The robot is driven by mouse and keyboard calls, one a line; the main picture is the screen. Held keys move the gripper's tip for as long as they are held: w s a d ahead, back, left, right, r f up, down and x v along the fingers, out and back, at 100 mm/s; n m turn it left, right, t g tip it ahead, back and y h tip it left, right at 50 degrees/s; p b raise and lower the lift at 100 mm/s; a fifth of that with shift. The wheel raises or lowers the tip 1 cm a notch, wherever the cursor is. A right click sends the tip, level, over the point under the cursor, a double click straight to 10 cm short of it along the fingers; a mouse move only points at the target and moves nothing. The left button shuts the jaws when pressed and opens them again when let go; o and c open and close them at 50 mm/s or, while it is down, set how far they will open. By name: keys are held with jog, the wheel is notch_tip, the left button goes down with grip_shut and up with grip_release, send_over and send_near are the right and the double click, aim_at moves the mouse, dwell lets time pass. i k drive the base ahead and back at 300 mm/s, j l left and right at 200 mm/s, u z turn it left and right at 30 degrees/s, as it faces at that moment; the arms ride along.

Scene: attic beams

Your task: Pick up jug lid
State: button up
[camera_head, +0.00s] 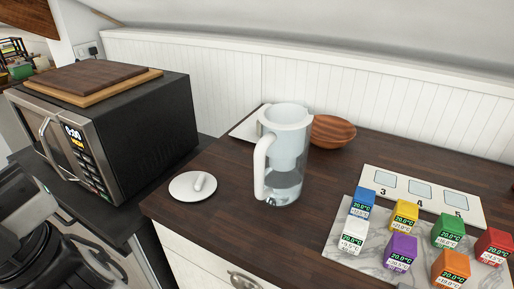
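The jug lid (186,188) is a flat white disc with a raised, oblong handle on top. It lies handle up on the dark wooden counter, near its left corner. The jug (287,150) stands upright to its right, clear with a white upper part and a white handle, and its top is open. Nothing touches the lid. I cannot make out my gripper in this view. Dark and grey machine parts show at the lower left, probably of my arm, with no fingertips that I can identify.
A microwave (150,125) with wooden boards (92,78) on top stands to the left. A wooden bowl (333,131) is behind the jug. Several coloured cubes with displays stand on a marble board (340,245) at right, before a numbered panel (405,200). Counter around the lid is clear.

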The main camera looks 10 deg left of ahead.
aim_at(193, 183)
jog(key=i+u, duration=0.15)
jog(key=u, duration=0.25)
jog(key=i+l+u, duration=0.15)
jog(key=u, duration=0.2)
jog(key=i+l+u, duration=0.1)
jog(key=u, duration=0.3)
jog(key=l, duration=0.1)
